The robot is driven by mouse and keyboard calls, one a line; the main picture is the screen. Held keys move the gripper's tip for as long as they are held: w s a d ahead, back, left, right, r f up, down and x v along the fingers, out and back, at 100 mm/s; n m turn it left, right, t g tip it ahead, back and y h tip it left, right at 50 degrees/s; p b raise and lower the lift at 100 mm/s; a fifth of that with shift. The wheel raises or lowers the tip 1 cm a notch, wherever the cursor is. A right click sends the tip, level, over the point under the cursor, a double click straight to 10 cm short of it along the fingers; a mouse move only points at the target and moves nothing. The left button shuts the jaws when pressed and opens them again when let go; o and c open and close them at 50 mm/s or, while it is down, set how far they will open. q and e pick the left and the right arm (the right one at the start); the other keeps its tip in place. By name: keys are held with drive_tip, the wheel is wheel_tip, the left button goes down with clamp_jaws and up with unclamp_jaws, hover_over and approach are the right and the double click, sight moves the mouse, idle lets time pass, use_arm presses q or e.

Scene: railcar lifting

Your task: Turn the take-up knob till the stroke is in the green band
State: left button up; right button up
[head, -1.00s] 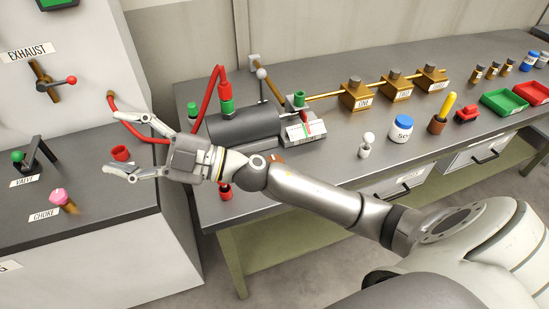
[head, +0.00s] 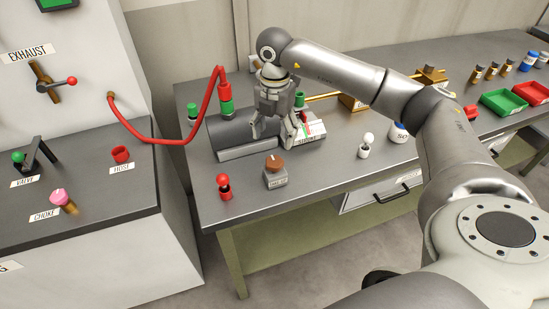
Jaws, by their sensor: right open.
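The take-up knob (head: 275,162) is brown and sits on a small grey labelled block near the bench's front edge. The white stroke scale (head: 313,138), with red and green marks, stands beside the dark grey cylinder (head: 228,131); my gripper partly covers this area. My right gripper (head: 275,142) points down, open and empty, in front of the cylinder. In the picture it is just above and behind the knob, apart from it. The pointer's place on the scale is too small to tell. My left gripper is out of view.
A red hose (head: 165,141) runs from the left cabinet to the cylinder. A red-capped item (head: 224,186) stands left of the knob, and a white-topped one (head: 366,145) to the right. My right arm hides part of the brass row behind. The bench front is mostly clear.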

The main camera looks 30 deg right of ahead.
sight(274, 161)
wheel_tip(274, 161, down, 9)
drive_tip(key=shift+r+p, duration=0.15)
drive_tip(key=shift+p, duration=1.1)
drive_tip(key=shift+a+f, duration=0.1)
drive_tip(key=shift+f, duration=0.6)
drive_tip(key=c, duration=1)
